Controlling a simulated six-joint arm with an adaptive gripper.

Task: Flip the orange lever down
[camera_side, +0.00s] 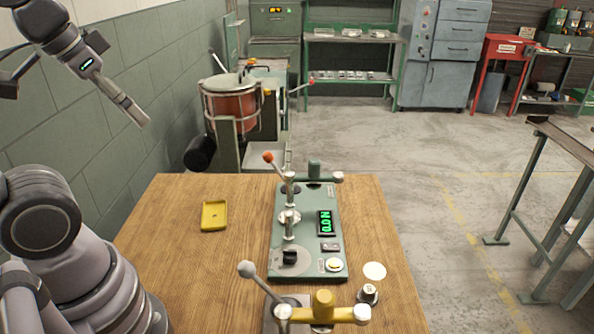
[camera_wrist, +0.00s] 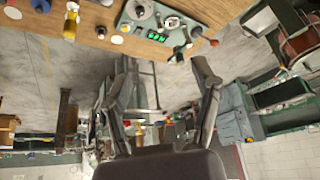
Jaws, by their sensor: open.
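The orange lever is an orange ball (camera_side: 268,157) on a short metal arm, raised and tilted up to the left at the far end of the green coiler machine (camera_side: 310,262). In the wrist view the orange ball (camera_wrist: 214,43) shows near the table's edge. My gripper (camera_side: 138,116) is high at the upper left of the side view, well apart from the lever. In the wrist view my gripper (camera_wrist: 163,72) has its fingers spread, with nothing between them.
A yellow tray (camera_side: 206,226) lies on the wooden table (camera_side: 160,245) left of the machine. A grey-knobbed lever (camera_side: 246,268) and a yellow bar (camera_side: 345,313) stand at the near edge. A red vat (camera_side: 232,108) stands behind the table. The air between gripper and machine looks clear.

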